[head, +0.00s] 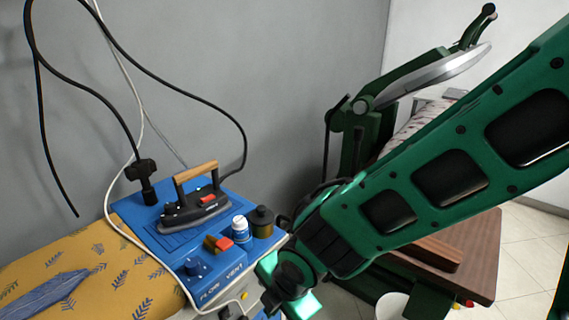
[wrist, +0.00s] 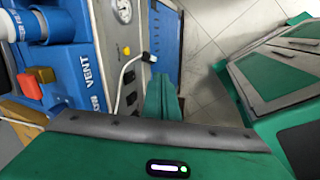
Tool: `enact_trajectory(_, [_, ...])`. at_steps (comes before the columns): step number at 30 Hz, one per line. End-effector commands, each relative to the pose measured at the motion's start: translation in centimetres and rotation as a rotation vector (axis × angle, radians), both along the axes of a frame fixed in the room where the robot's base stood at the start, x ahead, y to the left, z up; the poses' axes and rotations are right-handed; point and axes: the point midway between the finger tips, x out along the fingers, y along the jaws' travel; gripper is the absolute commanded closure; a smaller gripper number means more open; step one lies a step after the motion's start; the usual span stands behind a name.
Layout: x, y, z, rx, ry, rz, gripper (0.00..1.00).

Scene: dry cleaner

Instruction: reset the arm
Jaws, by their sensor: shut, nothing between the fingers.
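My gripper (wrist: 163,90) shows in the wrist view as green fingers pressed together, with nothing between them. It is beside the front panel of the blue ironing station (wrist: 88,70), over the gap above the floor. In the head view my green arm reaches in from the right and its end is low at the centre, next to the station's right corner. The fingertips are mostly hidden there.
An iron (head: 195,210), a white bottle (head: 240,228) and a dark jar (head: 262,221) stand on the station. A yellow patterned ironing board (head: 85,270) is at left. A green press (head: 410,80) and a wooden-topped table (head: 475,250) stand behind my arm. Cables hang at left.

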Motion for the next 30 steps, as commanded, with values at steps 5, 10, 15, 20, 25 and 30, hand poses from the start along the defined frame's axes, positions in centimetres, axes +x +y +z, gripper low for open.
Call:
enact_trajectory(5, [4.6, -8.8, 2.7, 0.009, 0.057, -0.428, 1.0])
enact_trajectory(10, [6.4, -18.1, 5.1, 0.031, 0.121, -0.876, 1.0])
enact_trajectory(15, [5.4, -26.8, 7.3, 0.07, 0.182, -1.325, 1.0])
enact_trajectory(20, [2.6, -33.8, 9.2, 0.119, 0.24, -1.748, 1.0])
enact_trajectory(25, [-2.1, -39.6, 10.9, 0.187, 0.304, -2.194, 1.0])
enact_trajectory(30, [-6.8, -42.9, 12.2, 0.251, 0.367, -2.57, 1.0])
